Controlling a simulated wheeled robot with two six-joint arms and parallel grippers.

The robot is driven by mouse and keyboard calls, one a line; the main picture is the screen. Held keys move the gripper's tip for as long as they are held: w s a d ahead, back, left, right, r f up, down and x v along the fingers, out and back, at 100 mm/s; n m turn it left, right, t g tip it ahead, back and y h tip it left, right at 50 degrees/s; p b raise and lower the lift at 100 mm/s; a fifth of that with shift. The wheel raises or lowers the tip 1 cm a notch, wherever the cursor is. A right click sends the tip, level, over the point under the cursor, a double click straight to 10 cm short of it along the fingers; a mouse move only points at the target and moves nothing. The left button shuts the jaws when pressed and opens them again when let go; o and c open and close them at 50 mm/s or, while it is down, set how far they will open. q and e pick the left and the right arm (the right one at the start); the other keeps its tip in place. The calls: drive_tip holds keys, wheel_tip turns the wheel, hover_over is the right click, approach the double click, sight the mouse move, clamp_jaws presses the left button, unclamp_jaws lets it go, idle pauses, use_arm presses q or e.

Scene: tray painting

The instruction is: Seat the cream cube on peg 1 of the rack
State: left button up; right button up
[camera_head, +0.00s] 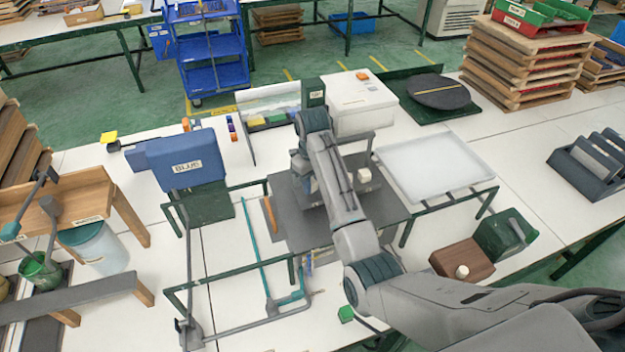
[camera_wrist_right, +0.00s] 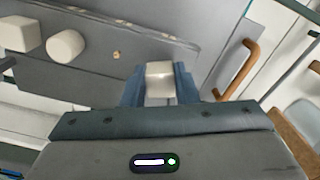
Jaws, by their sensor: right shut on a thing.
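My right gripper (camera_wrist_right: 159,88) is shut on a cream cube (camera_wrist_right: 159,76), which sits between its two blue-grey fingers in the right wrist view. In the head view my right arm reaches in from the lower right, and the wrist end hangs over a dark grey board (camera_head: 287,222). The arm hides the held cube there. A small tan spot (camera_wrist_right: 116,55) shows on the grey surface; I cannot tell whether it is a peg. I cannot make out the rack's peg 1 or its number. My left gripper is not in view.
A pale block (camera_wrist_right: 20,35) and a pale cylinder (camera_wrist_right: 66,46) stand on the grey surface. An orange-brown handle (camera_wrist_right: 238,70) is right of the gripper. A white tray (camera_head: 435,165) stands right of the board; a blue box (camera_head: 185,155) stands left.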

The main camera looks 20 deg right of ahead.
drive_tip(key=shift+f, duration=0.3)
idle(0.4)
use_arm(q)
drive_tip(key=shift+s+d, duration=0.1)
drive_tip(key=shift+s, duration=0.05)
use_arm(e)
drive_tip(key=shift+f, duration=0.15)
drive_tip(key=shift+f, duration=0.5)
idle(0.8)
drive_tip(key=o, duration=1.5)
